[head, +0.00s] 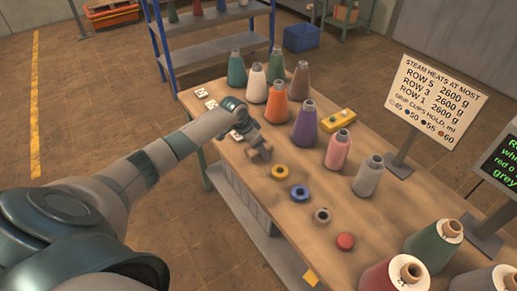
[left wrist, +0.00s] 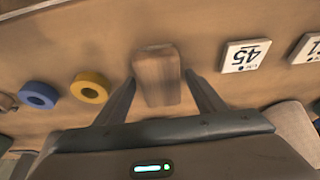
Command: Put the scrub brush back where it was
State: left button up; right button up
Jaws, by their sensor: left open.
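A brown wooden block, which looks like the scrub brush (left wrist: 157,76), lies on the table between the fingers of my left gripper (left wrist: 160,85) in the left wrist view. Gaps show on both sides of it, so the gripper is open around it. No bristles can be made out. In the head view my left gripper (head: 257,146) is low over the near-left part of the table, and the block (head: 262,156) is partly hidden by it. My right gripper is not in view.
The wooden table (head: 310,240) bears several coloured cones, a yellow ring (head: 280,171), a blue ring (head: 299,193), a grey ring (head: 322,215) and a red disc (head: 345,241). A numbered tile (left wrist: 245,56) lies right of the block. A sign (head: 434,97) stands at the right.

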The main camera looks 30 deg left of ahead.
pick_arm(q)
jog(key=b+v, duration=0.2)
jog(key=v, duration=1)
jog(key=shift+f, duration=0.1)
